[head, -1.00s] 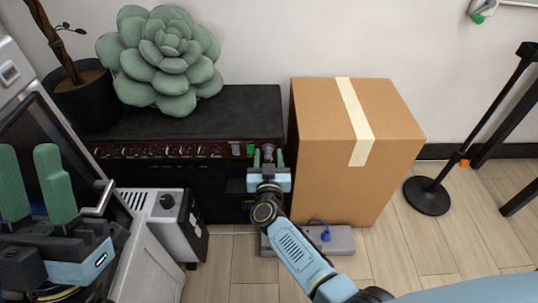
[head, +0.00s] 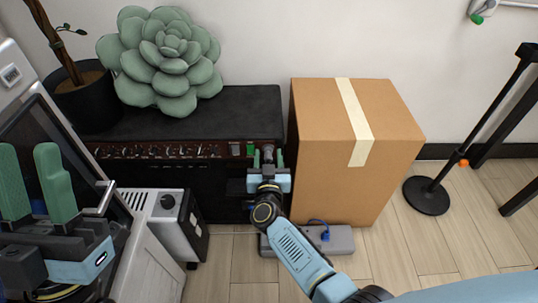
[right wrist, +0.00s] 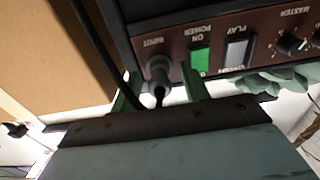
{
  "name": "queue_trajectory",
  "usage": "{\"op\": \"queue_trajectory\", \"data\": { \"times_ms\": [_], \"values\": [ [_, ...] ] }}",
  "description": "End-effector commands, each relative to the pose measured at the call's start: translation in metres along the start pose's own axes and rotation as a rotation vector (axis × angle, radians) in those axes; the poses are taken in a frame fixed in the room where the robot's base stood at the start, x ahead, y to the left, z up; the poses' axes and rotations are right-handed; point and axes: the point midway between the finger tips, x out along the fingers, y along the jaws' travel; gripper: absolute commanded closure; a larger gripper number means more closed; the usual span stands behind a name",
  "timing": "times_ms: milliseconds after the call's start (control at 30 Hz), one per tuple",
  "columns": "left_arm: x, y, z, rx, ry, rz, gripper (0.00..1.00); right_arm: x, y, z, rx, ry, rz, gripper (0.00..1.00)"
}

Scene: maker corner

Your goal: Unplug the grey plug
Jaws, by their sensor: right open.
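The grey plug (right wrist: 158,72) sits in the socket marked INPUT on the brown panel of a black amplifier (head: 218,107). A dark cable runs from it. The plug also shows small in the head view (head: 267,150). My right gripper (head: 268,158) is open, with its green fingers on either side of the plug. In the right wrist view a gap shows between the plug and the right-hand finger; contact on the other side is hard to tell. My left gripper (head: 37,180) is open and empty at the far left, away from the plug.
A cardboard box (head: 320,150) stands close on the amplifier's right. A grey power strip (head: 343,240) with a blue plug (head: 325,237) lies on the floor before it. A green succulent cushion (head: 165,60) and a potted plant (head: 90,95) top the amplifier. A grey machine (head: 150,240) stands left.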

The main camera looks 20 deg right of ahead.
Motion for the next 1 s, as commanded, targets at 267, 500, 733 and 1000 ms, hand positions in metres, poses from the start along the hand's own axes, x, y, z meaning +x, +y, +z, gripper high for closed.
{"op": "queue_trajectory", "data": {
  "times_ms": [267, 500, 733, 1000],
  "values": [
    [0.0037, 0.0003, -0.0018, -0.001, -0.001, 0.0, 0.64, -0.0001, 0.0, -0.0006, -0.001, -0.001, 0.0, 0.55],
    [0.0035, 0.0001, -0.002, 0.0, 0.0, 0.0, 0.64, 0.0, 0.0002, 0.0, 0.0, 0.0, 0.0, 0.55],
    [0.0035, 0.0001, -0.0021, 0.0, 0.0, 0.0, 0.64, 0.0, 0.0002, 0.0, 0.0, 0.0, 0.0, 0.83],
    [0.0034, 0.0001, -0.0021, 0.0, 0.0, 0.0, 0.64, 0.0001, 0.0003, -0.0002, 0.0, 0.0, 0.0, 1.0]
  ]
}}
